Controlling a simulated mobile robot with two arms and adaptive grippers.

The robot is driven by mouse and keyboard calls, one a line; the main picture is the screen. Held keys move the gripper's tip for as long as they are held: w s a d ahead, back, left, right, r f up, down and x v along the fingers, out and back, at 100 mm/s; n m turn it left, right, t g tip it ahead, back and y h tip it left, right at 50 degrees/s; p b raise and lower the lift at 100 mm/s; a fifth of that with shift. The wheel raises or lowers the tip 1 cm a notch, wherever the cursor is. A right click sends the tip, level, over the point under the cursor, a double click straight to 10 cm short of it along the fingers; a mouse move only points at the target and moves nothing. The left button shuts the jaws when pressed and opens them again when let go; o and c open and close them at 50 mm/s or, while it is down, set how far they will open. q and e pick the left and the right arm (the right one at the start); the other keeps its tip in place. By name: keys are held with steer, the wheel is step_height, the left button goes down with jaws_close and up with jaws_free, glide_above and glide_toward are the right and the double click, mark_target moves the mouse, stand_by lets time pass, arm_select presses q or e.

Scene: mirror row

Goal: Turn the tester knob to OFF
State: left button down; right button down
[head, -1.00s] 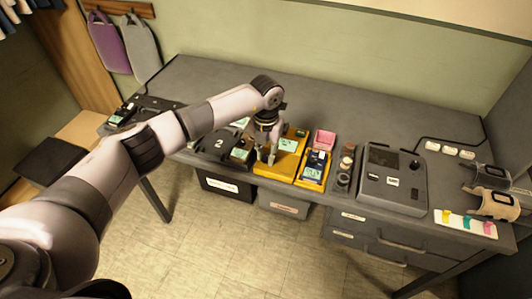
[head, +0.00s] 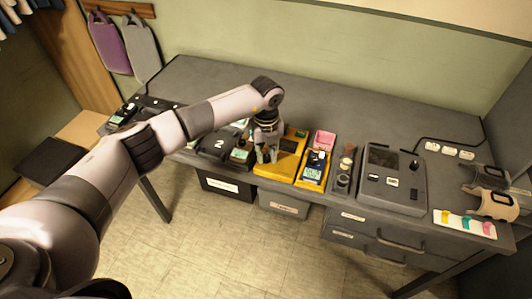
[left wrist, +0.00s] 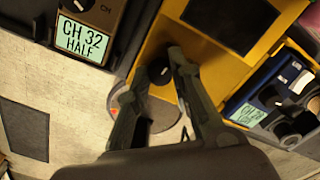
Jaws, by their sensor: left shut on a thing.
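The yellow tester (head: 291,161) stands near the front edge of the bench, with its screen (head: 288,145) dark. In the left wrist view the tester's yellow body (left wrist: 200,62) and its dark screen (left wrist: 232,17) show close up. The round black tester knob (left wrist: 158,73) sits between my left fingertips. My left gripper (head: 267,156) is over the tester's left part and is shut on the knob, fingers pointing down. The gripper hides the knob in the head view. No OFF mark can be read. My right gripper is not in view.
A blue radio (head: 315,165) stands right of the tester; its display (left wrist: 247,115) reads CH 28. Another radio (head: 240,154) is close on the left, beside a black case marked 2 (head: 212,147). A large grey console (head: 392,178) stands farther right. The bench's back is clear.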

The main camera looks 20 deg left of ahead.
mark_target(266, 157)
arm_select(q)
steer(key=shift+r+n, duration=0.1)
steer(key=shift+n, duration=0.4)
steer(key=c, duration=1.4)
jaws_free()
step_height(266, 157, up, 12)
steer(key=shift+f, duration=0.1)
